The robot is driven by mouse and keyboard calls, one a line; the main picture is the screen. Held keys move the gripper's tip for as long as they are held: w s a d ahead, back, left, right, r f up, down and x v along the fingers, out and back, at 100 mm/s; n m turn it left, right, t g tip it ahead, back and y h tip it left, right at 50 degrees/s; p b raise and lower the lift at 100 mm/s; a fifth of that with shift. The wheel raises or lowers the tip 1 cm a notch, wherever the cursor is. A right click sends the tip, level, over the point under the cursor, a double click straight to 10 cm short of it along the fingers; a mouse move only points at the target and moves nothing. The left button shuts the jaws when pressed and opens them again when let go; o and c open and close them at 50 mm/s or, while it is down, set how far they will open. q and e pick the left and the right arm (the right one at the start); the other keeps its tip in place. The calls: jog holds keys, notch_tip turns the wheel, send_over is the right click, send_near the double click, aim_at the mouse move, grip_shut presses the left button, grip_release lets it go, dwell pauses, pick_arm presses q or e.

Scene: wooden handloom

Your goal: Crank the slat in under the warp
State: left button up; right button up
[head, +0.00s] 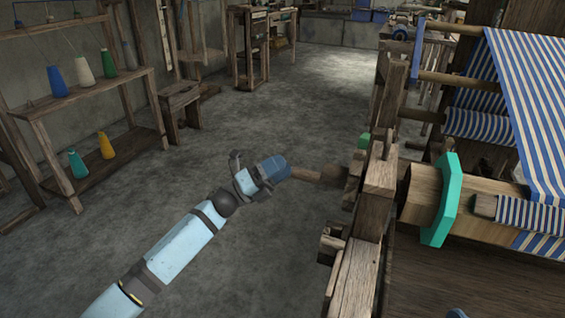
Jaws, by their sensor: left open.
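The warp, a blue-and-white striped sheet (530,100), slopes down at the right to a thick wooden roller (424,194) with a green flange (446,200). A wooden slat (484,206) lies along the roller, its near end bare and the rest beside or under striped cloth; I cannot tell which. A wooden crank handle (305,175) sticks out left from the loom frame, with a blue piece at its left end. My left gripper (250,172) is open at that blue end, apart from the frame; whether it touches is unclear.
The loom's wooden side frame (370,215) stands between my left arm and the roller. A shelf rack (90,95) with several coloured thread cones and a stool (182,105) stand at the left. The grey floor between is clear.

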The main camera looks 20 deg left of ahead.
pick_arm(q)
jog(key=a+f, duration=0.5)
jog(key=f, duration=0.1)
jog(key=shift+s+f, duration=0.25)
jog(key=shift+f, duration=0.15)
pick_arm(e)
jog(key=shift+w+a+f, duration=0.15)
jog(key=shift+a+f, duration=0.05)
jog(key=shift+f, duration=0.5)
jog(key=shift+w+a+f, duration=0.1)
jog(key=shift+a+f, duration=0.05)
jog(key=shift+f, duration=0.55)
pick_arm(q)
jog(key=r+p+v, duration=0.1)
jog(key=p+v, duration=0.3)
jog(key=v, duration=0.9)
jog(key=shift+s+a, duration=0.15)
jog(key=shift+a, duration=0.1)
pick_arm(e)
jog(key=r, duration=0.2)
jog(key=d+r, duration=0.1)
jog(key=r, duration=0.1)
jog(key=shift+w+r, duration=0.1)
jog(key=shift+r, duration=0.05)
pick_arm(q)
jog(key=shift+c, duration=0.5)
